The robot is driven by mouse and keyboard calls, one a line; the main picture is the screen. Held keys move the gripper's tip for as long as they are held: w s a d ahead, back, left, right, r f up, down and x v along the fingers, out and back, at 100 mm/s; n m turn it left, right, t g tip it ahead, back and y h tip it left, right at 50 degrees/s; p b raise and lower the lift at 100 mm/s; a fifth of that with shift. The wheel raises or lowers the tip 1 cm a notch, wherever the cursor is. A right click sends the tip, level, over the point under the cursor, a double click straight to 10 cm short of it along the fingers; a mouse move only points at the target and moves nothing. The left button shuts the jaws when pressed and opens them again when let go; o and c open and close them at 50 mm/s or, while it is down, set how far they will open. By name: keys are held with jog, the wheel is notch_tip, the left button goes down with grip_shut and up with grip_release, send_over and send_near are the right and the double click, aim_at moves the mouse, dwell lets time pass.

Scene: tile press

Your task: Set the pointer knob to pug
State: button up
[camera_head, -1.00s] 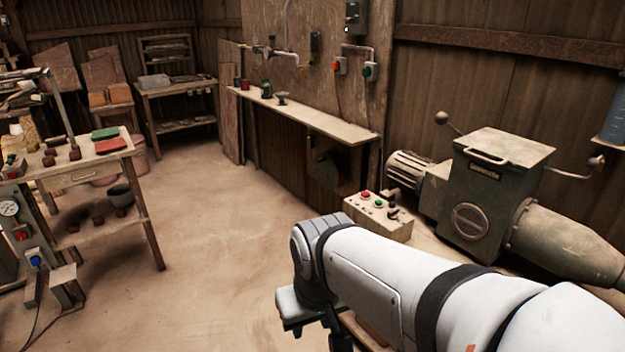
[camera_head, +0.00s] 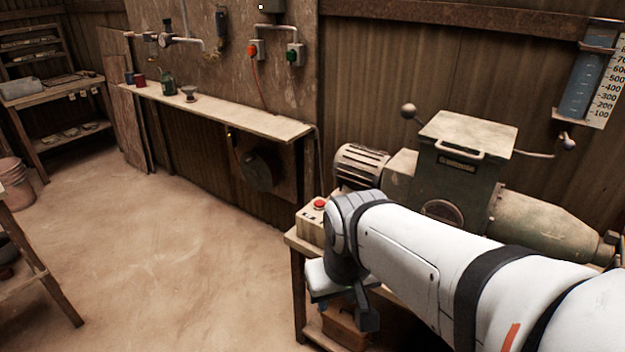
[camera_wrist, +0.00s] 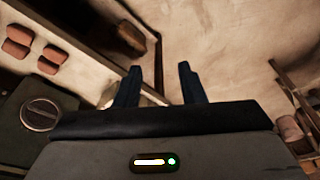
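A pale control box (camera_head: 312,224) with a red button (camera_head: 319,204) stands at the front left of the bench, beside the green machine. My arm covers its right part, and no pointer knob or label can be made out now. My gripper (camera_head: 362,312) hangs past the bench's front, below and to the right of the box, partly hidden by my wrist. In the wrist view my gripper (camera_wrist: 160,68) has its two dark fingers apart with nothing between them. A round slotted disc (camera_wrist: 40,114) on a dark green surface is at the left there.
The green machine (camera_head: 465,172), with lever arms, fills the bench's back. A wall shelf (camera_head: 230,115) with small jars is to the left. Red and green wall switches (camera_head: 294,55) are above. The floor (camera_head: 170,260) at left is clear. Reddish blocks (camera_wrist: 17,42) show in the wrist view.

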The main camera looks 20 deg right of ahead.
jog(key=shift+s, duration=0.1)
jog(key=shift+o, duration=0.7)
jog(key=o, duration=0.5)
jog(key=w+d+r+n+p, duration=0.1)
jog(key=w+d+r+p, duration=0.2)
jog(key=w, duration=0.6)
jog(key=shift+d+r+n+g, duration=0.3)
jog(key=shift+r, duration=0.2)
jog(key=w+d+n+p, duration=0.2)
jog(key=w+d+p, duration=0.25)
jog(key=w, duration=0.85)
jog(key=w+d+f+n+p, duration=0.1)
jog(key=w+d+f, duration=0.3)
jog(key=w+d+f+n+g+p, duration=0.1)
jog(key=w+d+f+p, duration=0.1)
jog(key=w+d+f, duration=0.2)
jog(key=w+d+f+n+g+p, duration=0.1)
jog(key=w+d+f+n+p, duration=0.1)
jog(key=w+d+f, duration=0.2)
jog(key=shift+w, duration=1.15)
notch_tip(320, 180, down, 8)
jog(key=shift+w+f+p, duration=0.1)
jog(key=shift+p, duration=1.15)
jog(key=shift+c, duration=0.5)
